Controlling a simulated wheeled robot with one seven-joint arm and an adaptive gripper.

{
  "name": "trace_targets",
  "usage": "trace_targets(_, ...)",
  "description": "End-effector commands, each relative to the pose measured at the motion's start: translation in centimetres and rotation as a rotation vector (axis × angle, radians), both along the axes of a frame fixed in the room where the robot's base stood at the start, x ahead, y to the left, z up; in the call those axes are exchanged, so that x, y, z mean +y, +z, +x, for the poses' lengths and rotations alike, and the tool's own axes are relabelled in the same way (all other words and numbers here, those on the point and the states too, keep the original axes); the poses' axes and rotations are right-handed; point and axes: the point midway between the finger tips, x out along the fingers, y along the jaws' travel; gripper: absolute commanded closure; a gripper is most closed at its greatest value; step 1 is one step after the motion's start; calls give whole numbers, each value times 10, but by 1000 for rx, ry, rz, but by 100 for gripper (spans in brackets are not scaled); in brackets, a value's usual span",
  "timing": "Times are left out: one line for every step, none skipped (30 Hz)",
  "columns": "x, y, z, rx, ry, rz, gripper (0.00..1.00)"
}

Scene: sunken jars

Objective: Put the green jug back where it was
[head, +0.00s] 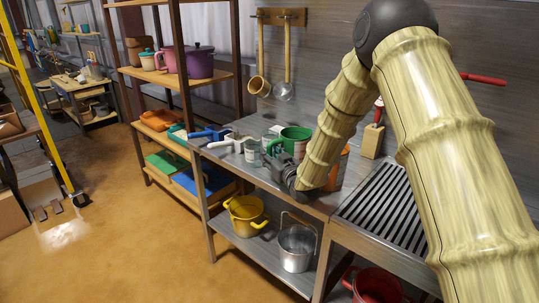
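A green jug (295,135) is on the metal worktable (228,171), near its back. Its open rim faces up and a green handle shows on its left side. My gripper (270,158) is low over the table, in front of the jug and close to its handle. The fingertips are small and dark against the things around them. I cannot tell whether they touch the handle or whether they are open or shut.
Small cans (252,150) and blue and white tools (208,133) crowd the table left of the jug. A yellow pot (246,215) and a metal bucket (296,247) stand on the lower shelf. A slatted drain grate (385,208) lies right. Wooden shelves (187,82) stand left; the floor is open.

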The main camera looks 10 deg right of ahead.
Motion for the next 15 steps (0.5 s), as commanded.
trace_targets(-2, -2, -8, 2, -1, 0, 63)
trace_targets(-4, -1, -12, 2, -1, 0, 63)
trace_targets(-5, -1, -19, 2, -1, 1, 63)
trace_targets(-7, -1, -24, 1, -1, 2, 63)
trace_targets(-8, -1, -30, 2, -1, 1, 63)
trace_targets(-10, -2, -37, 3, 0, 0, 63)
trace_targets(-12, -2, -43, 3, 0, 0, 63)
trace_targets(-13, -1, -48, 1, 0, 1, 63)
trace_targets(-15, -1, -56, 2, -1, -1, 63)
trace_targets(-17, -1, -61, 2, -1, -1, 63)
trace_targets(-18, -1, -66, 2, -1, 0, 63)
trace_targets(-20, -1, -72, 2, -1, 0, 63)
trace_targets(-21, -1, -77, 2, -1, 0, 63)
trace_targets(-22, -1, -81, 2, 0, 0, 63)
trace_targets(-23, -1, -86, 1, -1, 1, 63)
